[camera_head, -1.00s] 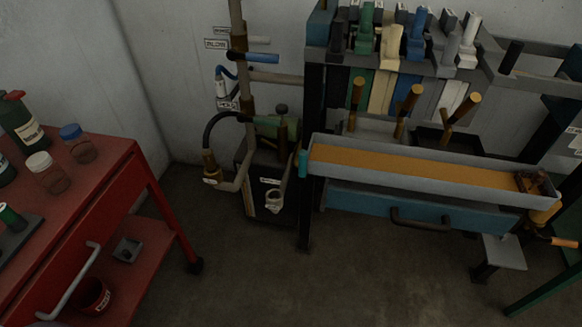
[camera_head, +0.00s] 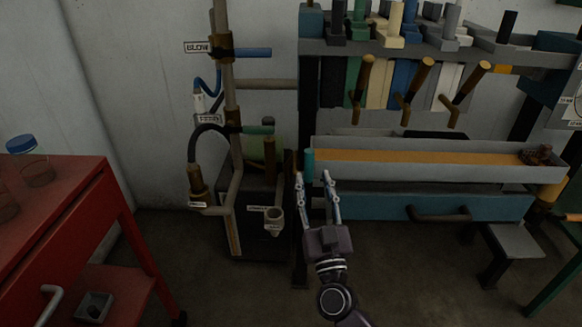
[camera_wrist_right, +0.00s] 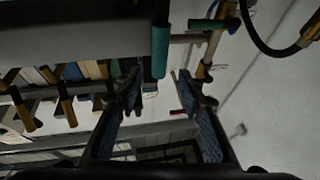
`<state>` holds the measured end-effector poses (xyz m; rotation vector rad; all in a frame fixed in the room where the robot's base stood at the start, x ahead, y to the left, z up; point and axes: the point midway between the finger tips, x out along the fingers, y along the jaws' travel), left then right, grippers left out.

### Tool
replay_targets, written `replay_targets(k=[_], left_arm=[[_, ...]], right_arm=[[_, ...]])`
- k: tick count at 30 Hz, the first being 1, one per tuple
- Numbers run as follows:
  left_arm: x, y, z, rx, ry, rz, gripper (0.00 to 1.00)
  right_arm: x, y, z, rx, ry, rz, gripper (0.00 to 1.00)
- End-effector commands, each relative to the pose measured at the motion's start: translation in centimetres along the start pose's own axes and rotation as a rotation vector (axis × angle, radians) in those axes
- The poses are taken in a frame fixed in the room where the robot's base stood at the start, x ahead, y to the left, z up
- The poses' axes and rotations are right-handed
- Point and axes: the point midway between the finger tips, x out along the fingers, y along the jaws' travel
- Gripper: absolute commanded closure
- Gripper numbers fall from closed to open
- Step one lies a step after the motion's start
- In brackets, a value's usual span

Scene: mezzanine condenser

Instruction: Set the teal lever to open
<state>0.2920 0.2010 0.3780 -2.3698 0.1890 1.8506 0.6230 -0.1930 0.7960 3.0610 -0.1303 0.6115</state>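The teal lever (camera_head: 258,130) sticks out to the right, about level, from a brass valve (camera_head: 233,130) on the vertical pipe. In the right wrist view a teal handle (camera_wrist_right: 206,24) shows beside the brass fitting at the top. My right gripper (camera_head: 313,180) is open and empty, fingers pointing up. In the picture it is right of and below the lever, in front of the trough's left end, and does not touch the lever. The open fingers also show in the right wrist view (camera_wrist_right: 162,95). My left gripper is not in view.
A blue lever (camera_head: 252,53) by a BLOW label sits higher on the pipe. A teal cylinder (camera_head: 308,163) is at the left end of the long trough (camera_head: 430,173). A red cart (camera_head: 60,215) is at left.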

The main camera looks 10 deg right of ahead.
Motion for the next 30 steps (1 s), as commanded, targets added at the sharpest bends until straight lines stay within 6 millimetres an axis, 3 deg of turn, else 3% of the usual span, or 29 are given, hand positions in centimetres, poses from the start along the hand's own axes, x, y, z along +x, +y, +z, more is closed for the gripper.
replay_targets(k=[15,27,30], left_arm=[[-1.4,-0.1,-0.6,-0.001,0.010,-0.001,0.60],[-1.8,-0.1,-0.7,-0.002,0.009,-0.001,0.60],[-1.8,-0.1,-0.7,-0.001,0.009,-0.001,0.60]], right_arm=[[6.7,0.0,0.0,0.001,0.000,-0.001,0.64],[7.6,0.0,0.0,0.001,-0.002,-0.001,0.64],[7.6,0.0,0.0,0.001,-0.002,-0.001,0.73]])
